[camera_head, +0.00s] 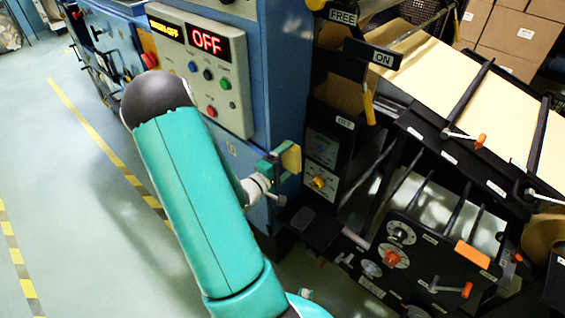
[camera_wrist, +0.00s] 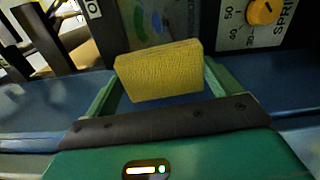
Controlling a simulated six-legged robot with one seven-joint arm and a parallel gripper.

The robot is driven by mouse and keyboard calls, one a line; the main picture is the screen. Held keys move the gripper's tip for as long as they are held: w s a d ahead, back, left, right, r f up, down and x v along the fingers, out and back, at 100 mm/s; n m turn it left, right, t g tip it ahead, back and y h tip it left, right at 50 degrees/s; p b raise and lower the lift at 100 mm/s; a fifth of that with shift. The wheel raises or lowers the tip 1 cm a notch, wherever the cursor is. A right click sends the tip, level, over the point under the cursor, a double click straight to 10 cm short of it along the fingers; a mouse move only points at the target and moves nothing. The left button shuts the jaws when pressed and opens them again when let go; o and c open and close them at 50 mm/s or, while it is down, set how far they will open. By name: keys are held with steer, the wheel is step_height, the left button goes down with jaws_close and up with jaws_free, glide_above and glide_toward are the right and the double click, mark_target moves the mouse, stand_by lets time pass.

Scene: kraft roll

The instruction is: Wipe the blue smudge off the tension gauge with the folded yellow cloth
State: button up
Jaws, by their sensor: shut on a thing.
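My gripper (camera_head: 282,160) is shut on the folded yellow cloth (camera_head: 291,158), a thick pad held between the two fingers. In the wrist view, the cloth (camera_wrist: 160,71) sticks out beyond the green fingers. The tension gauge (camera_head: 321,148) is a dark-framed panel just right of the cloth in the head view. In the wrist view, the gauge face (camera_wrist: 153,22) lies behind the cloth, which hides its near part. Bluish marking shows on the face, but I cannot make out the smudge's outline. I cannot tell whether the cloth touches the gauge.
A dial with an orange knob (camera_head: 319,183) sits below the gauge. Black rods and the kraft roll machine (camera_head: 445,240) fill the right side. A blue cabinet with a control panel (camera_head: 205,75) stands behind my arm. Open floor (camera_head: 70,190) lies at left.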

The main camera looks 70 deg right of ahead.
mark_target(310, 142)
steer(key=shift+x, duration=2.95)
steer(key=shift+x, duration=1.05)
steer(key=shift+s+a+r, duration=0.1)
steer(key=shift+s, duration=0.05)
steer(key=shift+s+a, duration=0.4)
steer(key=shift+s, duration=0.4)
steer(key=shift+s+a, duration=0.4)
steer(key=shift+s, duration=0.45)
steer(key=shift+s+a, duration=0.3)
steer(key=shift+s, duration=0.55)
steer(key=shift+s+a, duration=0.3)
steer(key=shift+s, duration=0.6)
steer(key=shift+w, duration=0.1)
steer(key=shift+w+d, duration=0.5)
steer(key=shift+w, duration=0.65)
steer(key=shift+w+d, duration=0.5)
steer(key=shift+w, duration=0.65)
steer(key=shift+w+d, duration=0.5)
steer(key=shift+w, duration=0.65)
